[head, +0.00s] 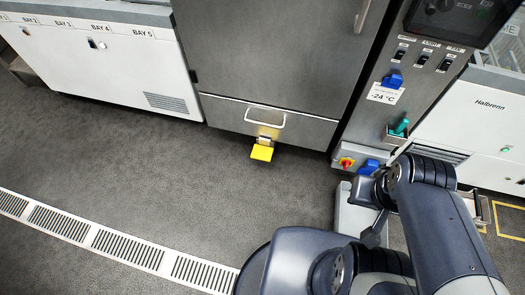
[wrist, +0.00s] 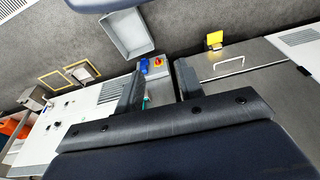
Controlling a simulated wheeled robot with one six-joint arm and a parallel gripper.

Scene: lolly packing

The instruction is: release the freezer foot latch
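The freezer foot latch, a yellow pedal (head: 262,152), sticks out over the floor at the foot of the steel freezer (head: 265,55), below its lower panel with a bar handle (head: 265,120). In the wrist view the scene is turned over, and the yellow pedal (wrist: 214,39) shows at upper right, beyond the fingertips. My gripper (wrist: 160,68) is open, with a wide empty gap between its two dark fingers. It is apart from the pedal. In the head view my arm is at lower right, and its fingers cannot be made out there.
A steel control column (head: 400,100) with a red-yellow switch (head: 346,162) and blue fittings stands right of the freezer. A grey tray (wrist: 124,34) shows in the wrist view. The floor before the pedal is clear, with a drain grate (head: 125,247) farther out.

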